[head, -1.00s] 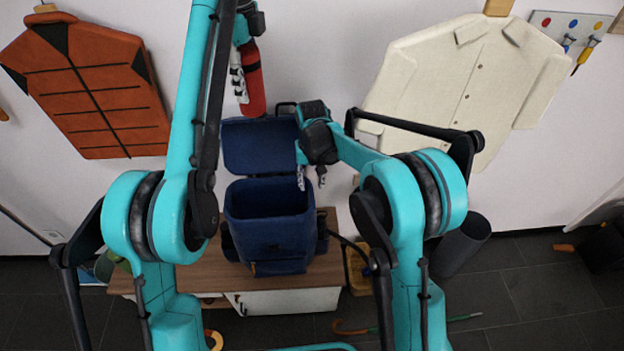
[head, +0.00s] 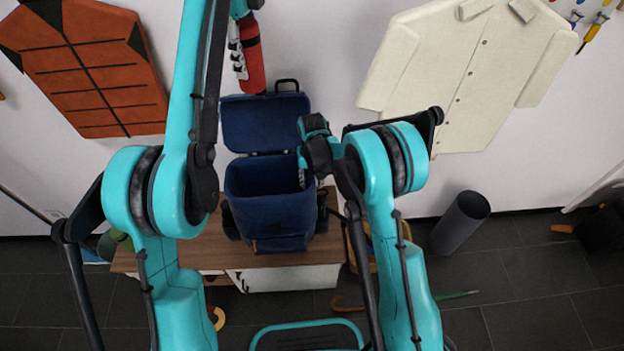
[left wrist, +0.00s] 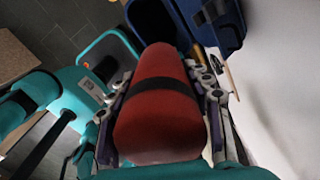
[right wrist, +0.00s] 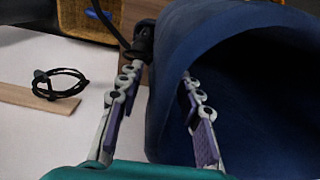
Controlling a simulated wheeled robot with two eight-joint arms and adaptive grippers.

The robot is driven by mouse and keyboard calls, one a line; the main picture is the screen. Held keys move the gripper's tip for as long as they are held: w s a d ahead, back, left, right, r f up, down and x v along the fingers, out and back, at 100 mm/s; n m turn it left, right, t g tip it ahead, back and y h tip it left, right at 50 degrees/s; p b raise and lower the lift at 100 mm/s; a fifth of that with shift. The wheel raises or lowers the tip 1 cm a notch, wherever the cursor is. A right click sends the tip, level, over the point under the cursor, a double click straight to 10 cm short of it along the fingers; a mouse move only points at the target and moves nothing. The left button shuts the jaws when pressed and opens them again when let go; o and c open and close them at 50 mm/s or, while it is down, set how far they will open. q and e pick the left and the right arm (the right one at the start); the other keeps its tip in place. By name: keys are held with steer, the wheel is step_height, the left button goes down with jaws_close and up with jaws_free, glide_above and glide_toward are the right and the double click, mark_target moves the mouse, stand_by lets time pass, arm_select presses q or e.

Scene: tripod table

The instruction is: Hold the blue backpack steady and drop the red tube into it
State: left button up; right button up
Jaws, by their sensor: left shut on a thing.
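The blue backpack (head: 270,215) stands upright on a wooden bench, its flap (head: 265,125) folded back and its mouth open. My left gripper (head: 240,55) is shut on the red tube (head: 253,62), which has a black band. It holds the tube above and behind the backpack. The tube (left wrist: 158,125) fills the middle of the left wrist view between the fingers. My right gripper (right wrist: 160,85) is at the backpack's right rim. Its fingers are apart, one inside the mouth and one outside, with the blue wall (right wrist: 165,75) between them and a visible gap on the outer side.
The wooden bench (head: 190,248) is under the backpack. A yellow basket (head: 362,245) sits right of it, and a dark cylinder (head: 460,222) stands farther right. An orange vest (head: 85,70) and a cream shirt (head: 465,75) hang on the wall.

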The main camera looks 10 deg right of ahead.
jaws_close()
arm_select(q)
step_height(320, 180, down, 13)
stand_by(1.5)
steer(key=o, duration=1.5)
step_height(320, 180, up, 12)
